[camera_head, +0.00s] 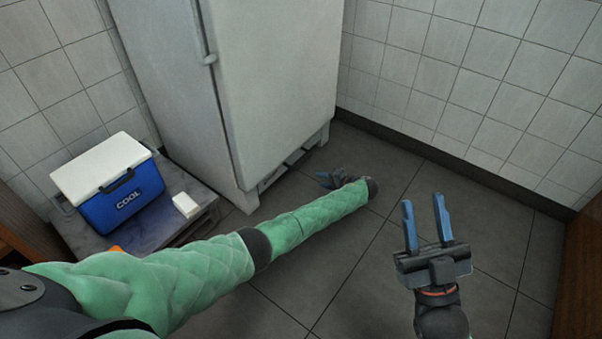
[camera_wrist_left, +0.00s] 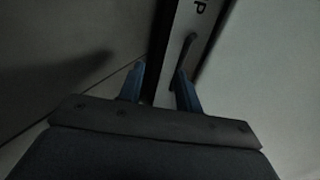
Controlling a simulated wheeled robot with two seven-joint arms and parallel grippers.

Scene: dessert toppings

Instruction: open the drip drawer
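The drip drawer (camera_wrist_left: 208,27) shows in the left wrist view as a narrow grey front with a letter "P" on it. Its bar handle (camera_wrist_left: 188,50) lies just beyond my left gripper (camera_wrist_left: 160,86). The gripper's two blue fingers are apart, with the right finger close to or overlapping the handle's near end; I cannot tell if they touch. In the head view my left gripper (camera_head: 325,180) is low by the foot of the white fridge (camera_head: 275,75), and the drawer's front is hard to make out there. My right gripper (camera_head: 424,204) is open and empty above the floor.
A blue cooler (camera_head: 128,195) with a white lid and a small white block (camera_head: 186,205) sit on a low stone-topped stand (camera_head: 85,235) left of the fridge. The grey tiled floor (camera_head: 345,265) is clear. A white tiled wall (camera_head: 490,85) stands at the right.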

